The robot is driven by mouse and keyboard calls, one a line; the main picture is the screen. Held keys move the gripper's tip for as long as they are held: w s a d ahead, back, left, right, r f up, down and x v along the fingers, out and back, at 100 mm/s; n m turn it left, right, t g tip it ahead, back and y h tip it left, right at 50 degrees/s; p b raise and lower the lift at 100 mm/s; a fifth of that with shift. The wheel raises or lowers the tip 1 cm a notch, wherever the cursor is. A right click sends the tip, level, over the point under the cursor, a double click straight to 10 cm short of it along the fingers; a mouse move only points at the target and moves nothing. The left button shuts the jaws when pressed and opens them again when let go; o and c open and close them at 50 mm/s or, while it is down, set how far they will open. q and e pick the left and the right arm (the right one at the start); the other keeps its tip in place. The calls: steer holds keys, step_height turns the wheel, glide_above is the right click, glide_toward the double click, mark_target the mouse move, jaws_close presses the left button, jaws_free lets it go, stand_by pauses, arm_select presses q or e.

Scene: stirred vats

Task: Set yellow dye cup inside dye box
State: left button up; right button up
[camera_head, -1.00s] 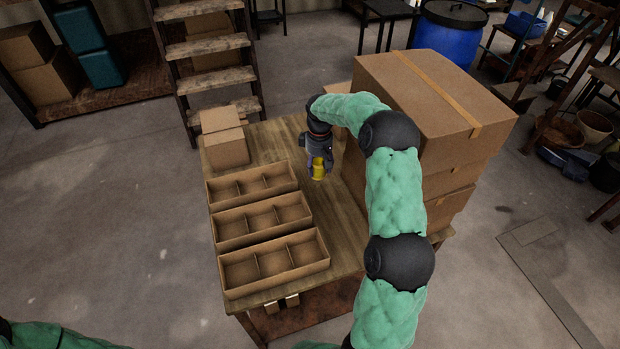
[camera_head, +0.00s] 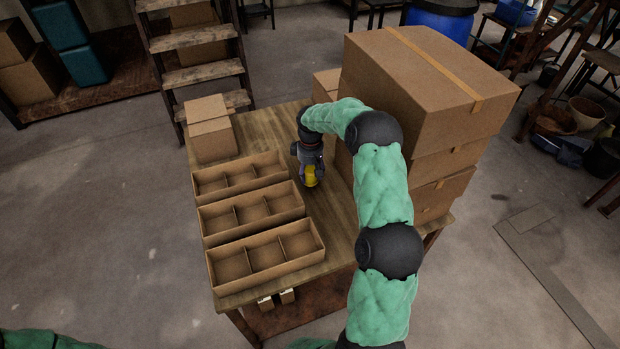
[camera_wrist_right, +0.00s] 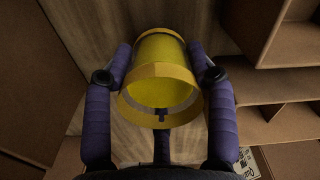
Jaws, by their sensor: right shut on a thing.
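The yellow dye cup (camera_head: 310,180) is in my right gripper (camera_head: 310,176), over the wooden table between the divided boxes and the large cartons. In the right wrist view the fingers (camera_wrist_right: 163,60) are shut on both sides of the cup (camera_wrist_right: 160,85), whose open mouth faces the camera. I cannot tell how high it is above the table. Three open cardboard boxes with compartments stand in a row left of the gripper: back (camera_head: 237,183), middle (camera_head: 250,223), front (camera_head: 268,276). Their visible compartments look empty. I cannot tell which is the dye box. My left gripper is out of view.
A tall stack of large cartons (camera_head: 430,85) stands close to the right of my right arm. Small cartons (camera_head: 212,138) sit at the table's back left corner. A bare strip of wooden table (camera_head: 340,215) lies between boxes and stack.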

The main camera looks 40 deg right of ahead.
steer(key=shift+f, duration=0.85)
steer(key=shift+f, duration=0.2)
steer(key=o, duration=1.3)
